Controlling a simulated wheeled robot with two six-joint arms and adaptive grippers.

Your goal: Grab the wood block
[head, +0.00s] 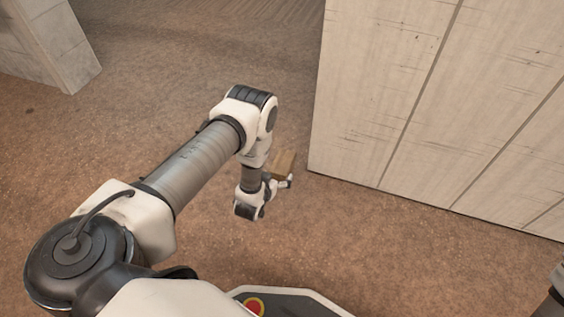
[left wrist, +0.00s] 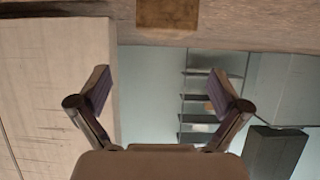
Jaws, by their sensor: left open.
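My right gripper is not seen.
The pale panelled wall (head: 415,90) stands right of the block and close to it. A grey-white pillar (head: 50,45) stands at the far left. Brown floor (head: 130,110) is open between them. The left wrist view also shows shelves (left wrist: 197,105) and a dark box (left wrist: 274,152).

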